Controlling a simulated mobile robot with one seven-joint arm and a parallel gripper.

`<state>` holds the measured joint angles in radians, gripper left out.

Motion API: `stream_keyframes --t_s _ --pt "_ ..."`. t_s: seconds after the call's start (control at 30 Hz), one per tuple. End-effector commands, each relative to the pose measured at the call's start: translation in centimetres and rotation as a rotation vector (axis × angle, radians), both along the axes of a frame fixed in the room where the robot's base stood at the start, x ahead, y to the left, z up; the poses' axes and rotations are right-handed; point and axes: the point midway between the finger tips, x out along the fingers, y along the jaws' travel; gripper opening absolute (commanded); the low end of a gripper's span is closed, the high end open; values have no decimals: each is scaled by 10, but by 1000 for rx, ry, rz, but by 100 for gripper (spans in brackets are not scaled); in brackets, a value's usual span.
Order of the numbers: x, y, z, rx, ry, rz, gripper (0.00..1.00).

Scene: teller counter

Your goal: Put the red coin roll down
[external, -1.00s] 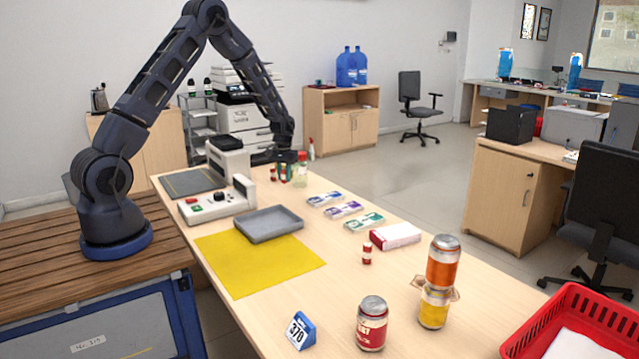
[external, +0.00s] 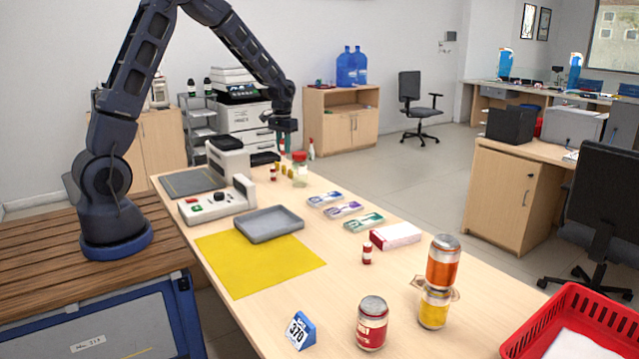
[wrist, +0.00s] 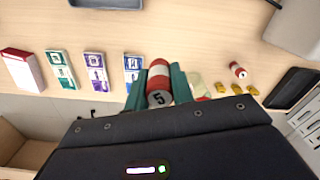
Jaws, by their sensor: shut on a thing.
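My gripper (wrist: 158,88) is shut on a red and white coin roll (wrist: 159,82) with a 5 on its end. In the external view my gripper (external: 282,138) is high above the far end of the counter (external: 330,270), and the roll is hard to make out there. A second red roll (external: 273,174) stands on the counter below and also shows in the wrist view (wrist: 238,70). Another red roll (external: 367,254) stands by the red and white box (external: 396,236).
Several small yellow rolls (wrist: 221,87) and a red-lidded jar (external: 300,174) stand below my gripper. A grey tray (external: 268,224) overlaps a yellow mat (external: 262,272). Banknote bundles (external: 343,209) lie to the right. Stacked cans (external: 436,305) stand near the front.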

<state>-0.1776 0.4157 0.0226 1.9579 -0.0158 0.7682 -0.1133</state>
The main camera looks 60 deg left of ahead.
Motion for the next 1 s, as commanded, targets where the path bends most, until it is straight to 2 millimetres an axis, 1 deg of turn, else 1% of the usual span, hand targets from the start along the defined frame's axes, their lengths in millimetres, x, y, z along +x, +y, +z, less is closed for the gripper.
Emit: stream_keyframes --t_s 0.03,0.1,0.2,0.3,0.4,0.53,0.67,0.77,1.0 --pt "-13 -21 2 -1 0 -67 0" --pt "-31 -47 3 -1 -1 -160 0" --pt "-58 -79 4 -1 -2 -290 0" --pt "-83 -103 4 0 -1 -401 0" --pt "-102 -121 3 0 -2 -489 0" --pt "-119 -135 2 1 -2 -558 0" --pt "-125 -139 -5 2 0 -585 0" --pt "-126 -139 -22 1 3 -587 0" --pt "-125 -139 -70 1 3 -585 0"
